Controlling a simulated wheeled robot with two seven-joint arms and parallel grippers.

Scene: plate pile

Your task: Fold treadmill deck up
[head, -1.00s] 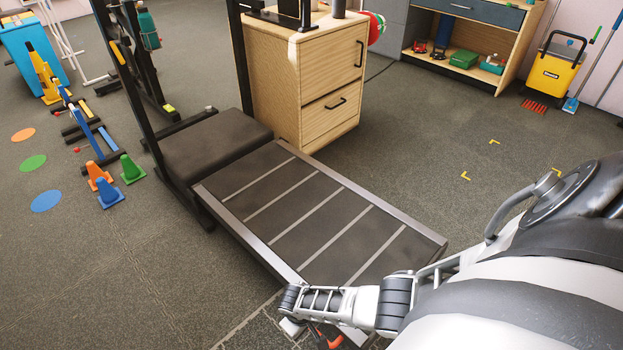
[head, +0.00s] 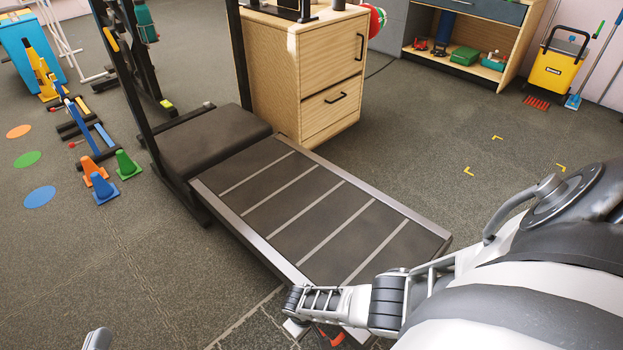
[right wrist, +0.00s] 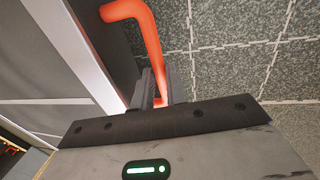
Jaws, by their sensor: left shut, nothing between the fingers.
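The treadmill deck (head: 315,212), dark with pale cross stripes and grey side rails, extends low from the treadmill's black base toward me. An orange-red bent handle (head: 331,336) is at its near end, and also shows in the right wrist view (right wrist: 132,10). My right gripper (right wrist: 159,82) has its two fingers on either side of the handle's bar, close against it, beside the deck's edge. In the head view my right arm largely hides this end. My left gripper (head: 97,341) barely shows at the bottom left edge, shut and empty, apart from the deck.
A wooden drawer cabinet (head: 305,75) stands right beside the treadmill's far end. Small cones (head: 104,190) and coloured floor discs (head: 39,197) lie to the left. A yellow bucket (head: 556,72) and shelf unit are at the back right. The floor right of the deck is clear.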

